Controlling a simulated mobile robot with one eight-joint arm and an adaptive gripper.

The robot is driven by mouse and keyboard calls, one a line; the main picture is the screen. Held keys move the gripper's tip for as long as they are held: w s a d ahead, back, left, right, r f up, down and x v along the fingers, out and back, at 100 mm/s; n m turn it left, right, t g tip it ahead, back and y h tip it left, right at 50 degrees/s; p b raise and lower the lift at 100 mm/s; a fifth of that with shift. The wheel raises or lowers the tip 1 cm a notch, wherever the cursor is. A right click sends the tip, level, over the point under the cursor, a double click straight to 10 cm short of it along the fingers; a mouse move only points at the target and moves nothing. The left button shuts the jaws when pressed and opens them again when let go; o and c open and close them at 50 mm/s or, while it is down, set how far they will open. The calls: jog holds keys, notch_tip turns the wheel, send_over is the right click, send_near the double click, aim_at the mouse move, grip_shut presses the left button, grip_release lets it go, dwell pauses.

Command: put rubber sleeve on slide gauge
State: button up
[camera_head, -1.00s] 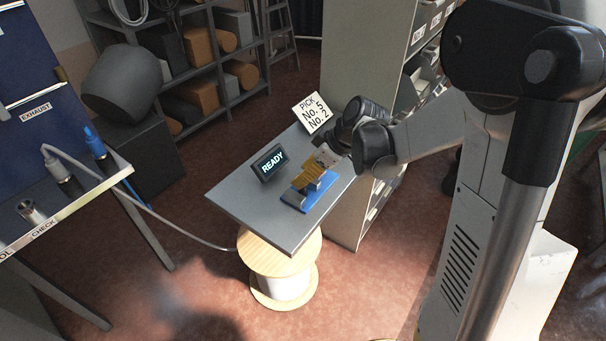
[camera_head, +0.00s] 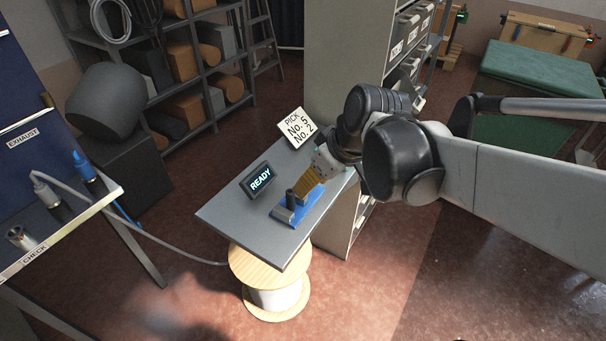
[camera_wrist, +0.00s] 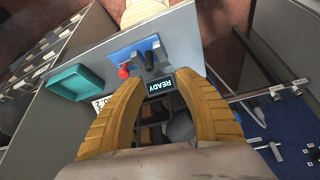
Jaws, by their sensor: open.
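A blue fixture (camera_head: 304,209) lies on the grey table and carries a dark upright cylinder (camera_head: 290,199). In the wrist view the blue fixture (camera_wrist: 121,53) shows dark cylindrical parts (camera_wrist: 150,63) and a red knob (camera_wrist: 124,73) at its edge. I cannot tell which part is the slide gauge or whether a dark part is the rubber sleeve. My gripper (camera_head: 303,190), with ribbed yellow fingers, hangs just behind and right of the upright cylinder. In the wrist view my gripper (camera_wrist: 172,78) is open, with nothing held between its fingertips.
A READY display (camera_head: 256,180) stands left of the fixture, and a PICK sign (camera_head: 297,128) stands behind. A teal tray (camera_wrist: 76,83) shows in the wrist view. A grey shelf unit (camera_head: 345,70) rises behind the table. The table's front left is clear.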

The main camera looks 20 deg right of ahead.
jog(key=s+a+r+m+t+h, duration=0.1)
jog(key=s+m, duration=0.3)
jog(key=s, duration=0.4)
jog(key=shift+m+t+h, duration=0.3)
jog(key=shift+t+h, duration=0.2)
jog(key=shift+a, duration=0.1)
dwell(0.3)
